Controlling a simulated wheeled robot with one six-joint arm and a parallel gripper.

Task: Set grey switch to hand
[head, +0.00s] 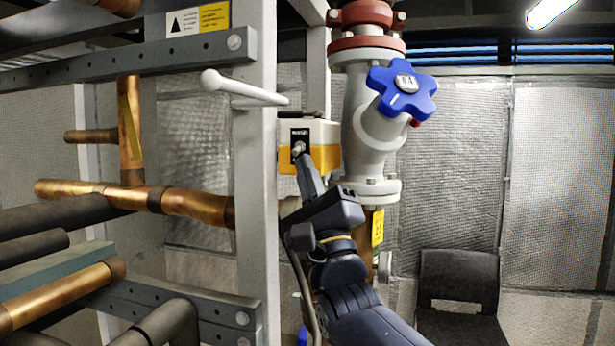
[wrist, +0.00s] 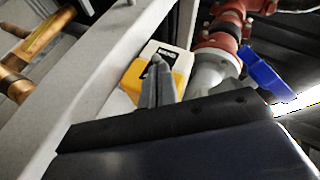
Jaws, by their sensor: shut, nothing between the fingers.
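The grey switch (head: 298,147) sits on a black label plate on the front of a white and yellow box (head: 325,133). The box also shows in the wrist view (wrist: 178,61), with its black label near the top. My gripper (head: 302,158) is shut and empty, with its fingertips at or just in front of the switch. In the wrist view my gripper (wrist: 157,66) points at the label and covers most of the switch. I cannot tell whether the fingertips touch it, and the switch's setting is too small to read.
A grey upright post (head: 256,200) stands close left of the box, with a white lever (head: 245,88) beside it. A grey valve with a blue handwheel (head: 402,90) is close on the right. Copper pipes (head: 130,190) lie at left. A black chair (head: 459,290) stands lower right.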

